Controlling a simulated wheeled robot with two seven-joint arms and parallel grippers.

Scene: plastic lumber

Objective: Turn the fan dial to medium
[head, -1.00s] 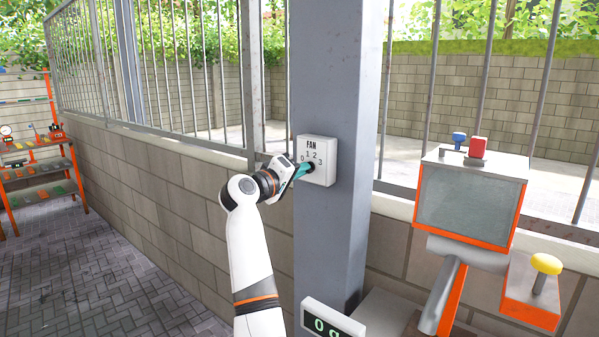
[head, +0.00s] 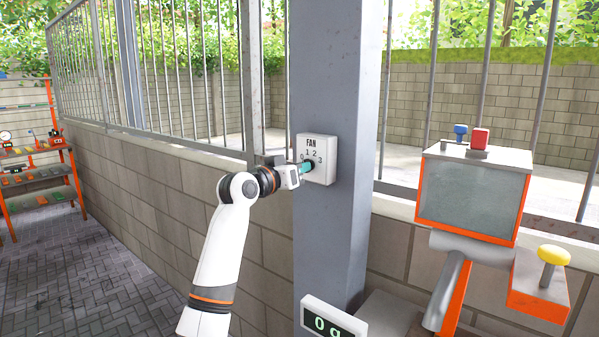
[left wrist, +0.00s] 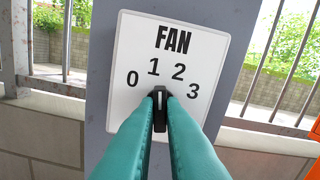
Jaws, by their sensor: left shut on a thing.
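The white fan panel (head: 328,178) is mounted on a grey post, marked FAN with 0, 1, 2 and 3 in an arc. In the left wrist view the panel (left wrist: 205,45) looks slightly tilted. Its black dial (left wrist: 160,112) has a pale mark pointing up, towards the gap between 1 and 2 and closer to 1. My left gripper (head: 307,168) is at the panel, its teal fingers shut on the dial from both sides. In the left wrist view the fingertips (left wrist: 160,118) hide the dial's lower flanks. My right gripper is not in view.
The grey post (head: 330,80) stands before a low block wall with metal railings. A digital display (head: 332,320) sits below the panel. An orange and grey machine (head: 472,195) with blue, red and yellow knobs stands at the right. An orange shelf (head: 35,150) is far left.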

